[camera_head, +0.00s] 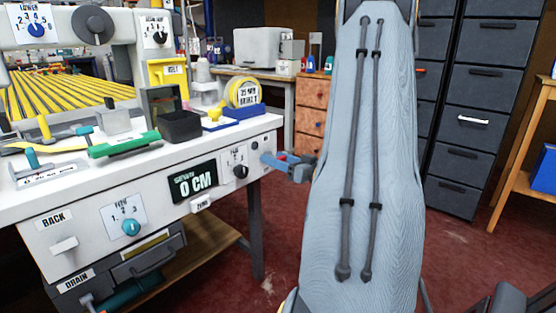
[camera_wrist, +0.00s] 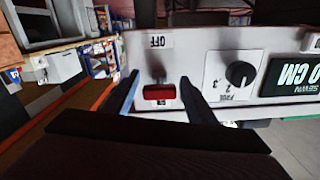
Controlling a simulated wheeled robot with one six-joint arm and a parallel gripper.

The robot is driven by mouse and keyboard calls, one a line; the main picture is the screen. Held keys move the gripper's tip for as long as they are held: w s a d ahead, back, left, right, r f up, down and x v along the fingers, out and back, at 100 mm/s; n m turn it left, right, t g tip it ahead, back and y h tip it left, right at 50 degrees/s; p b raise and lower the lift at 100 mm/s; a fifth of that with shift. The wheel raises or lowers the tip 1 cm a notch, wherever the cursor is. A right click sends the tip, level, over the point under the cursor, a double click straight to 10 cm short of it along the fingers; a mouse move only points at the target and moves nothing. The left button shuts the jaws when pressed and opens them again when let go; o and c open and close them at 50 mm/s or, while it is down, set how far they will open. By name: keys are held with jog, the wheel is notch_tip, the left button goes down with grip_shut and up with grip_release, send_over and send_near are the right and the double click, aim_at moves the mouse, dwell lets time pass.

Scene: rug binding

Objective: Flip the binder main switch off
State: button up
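The binder main switch has a red handle (camera_wrist: 159,92) on the machine's white front panel in the wrist view, where the panel appears upside down. An "OFF" label (camera_wrist: 158,42) is above it in the picture. The red handle sits at the end away from that label, next to a small, partly hidden label. My gripper (camera_wrist: 160,96) is open, with one finger on each side of the handle; contact cannot be told. In the head view my gripper (camera_head: 272,161) is at the panel's right end, and little of the switch shows there.
A black knob (camera_wrist: 240,73) with a numbered plate and the "0 CM" display (camera_head: 193,182) are beside the switch. A black bin (camera_head: 180,126) and a yellow tape roll (camera_head: 243,93) stand on the white machine top. Dark drawers (camera_head: 487,73) stand at the right. Red floor lies between.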

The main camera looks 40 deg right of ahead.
jog(key=c, duration=0.7)
jog(key=shift+d, duration=0.25)
jog(key=shift+c, duration=0.7)
jog(key=shift+a, duration=0.15)
jog(key=shift+w+f+t+b, duration=0.1)
jog(key=shift+f+t+b, duration=0.3)
jog(key=shift+t, duration=0.3)
jog(key=shift+f+t+b, duration=0.3)
jog(key=shift+t+b, duration=0.1)
jog(key=shift+t, duration=0.3)
jog(key=shift+w+f+t+b, duration=0.1)
jog(key=shift+f+t+b, duration=0.1)
jog(key=shift+t+b, duration=0.4)
jog(key=shift+w+f+t+b, duration=0.15)
jog(key=shift+t+b, duration=0.15)
jog(key=shift+t, duration=0.6)
jog(key=shift+s, duration=0.1)
jog(key=o, duration=1)
jog(key=shift+a, duration=0.1)
